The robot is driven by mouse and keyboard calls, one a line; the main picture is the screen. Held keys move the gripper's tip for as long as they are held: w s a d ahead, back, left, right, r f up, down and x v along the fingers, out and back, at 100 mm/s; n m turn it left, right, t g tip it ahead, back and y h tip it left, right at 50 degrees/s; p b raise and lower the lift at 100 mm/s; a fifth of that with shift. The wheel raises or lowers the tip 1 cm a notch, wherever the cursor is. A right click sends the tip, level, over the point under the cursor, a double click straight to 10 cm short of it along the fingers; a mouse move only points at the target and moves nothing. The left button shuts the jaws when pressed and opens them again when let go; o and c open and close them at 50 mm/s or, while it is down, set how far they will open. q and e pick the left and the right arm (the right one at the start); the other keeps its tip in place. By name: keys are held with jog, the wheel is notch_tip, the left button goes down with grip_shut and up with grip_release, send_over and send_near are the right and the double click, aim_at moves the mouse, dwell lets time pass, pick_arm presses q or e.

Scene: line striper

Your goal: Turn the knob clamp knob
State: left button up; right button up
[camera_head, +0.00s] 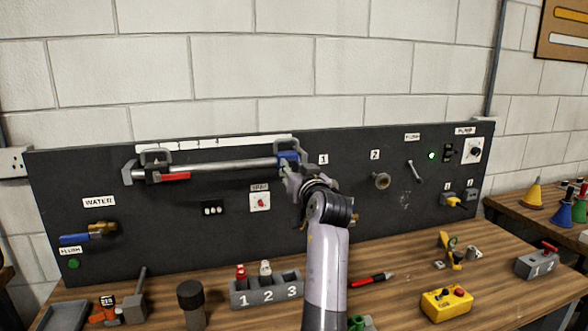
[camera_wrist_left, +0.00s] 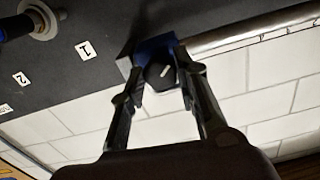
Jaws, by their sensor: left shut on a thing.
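The blue clamp (camera_head: 289,157) sits at the right end of a grey metal bar on the dark panel. It also shows in the left wrist view (camera_wrist_left: 149,48). Its dark knob (camera_wrist_left: 160,74), with a pale mark on its face, sits between the fingertips of my left gripper (camera_wrist_left: 158,82). The gripper is shut on the knob, one finger at each side. In the head view my left gripper (camera_head: 291,174) reaches up to the clamp and hides the knob. My right gripper is in neither view.
The bar (camera_head: 222,167) runs left from the clamp, with a red handle (camera_head: 175,177) near its left end. A switch plate (camera_head: 260,201) is below. The wooden bench holds a numbered rack (camera_head: 266,293), a red pen (camera_head: 371,280) and a yellow box (camera_head: 446,304).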

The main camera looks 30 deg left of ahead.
pick_arm(q)
jog(key=m+p, duration=0.2)
jog(key=m, duration=0.1)
jog(key=shift+r, duration=0.2)
jog(key=m+p, duration=0.3)
jog(key=m, duration=0.1)
jog(key=m+p, duration=0.5)
jog(key=shift+r+m, duration=0.15)
jog(key=shift+m, duration=0.15)
jog(key=m+p, duration=0.6)
jog(key=shift+a+m+p, duration=0.1)
jog(key=shift+m+p, duration=0.7)
jog(key=shift+m, duration=0.2)
jog(key=m+p, duration=0.1)
jog(key=m, duration=0.1)
jog(key=shift+m, duration=0.3)
jog(key=shift+f+m+p, duration=0.25)
jog(key=shift+m+p, duration=0.1)
jog(key=shift+m, duration=0.95)
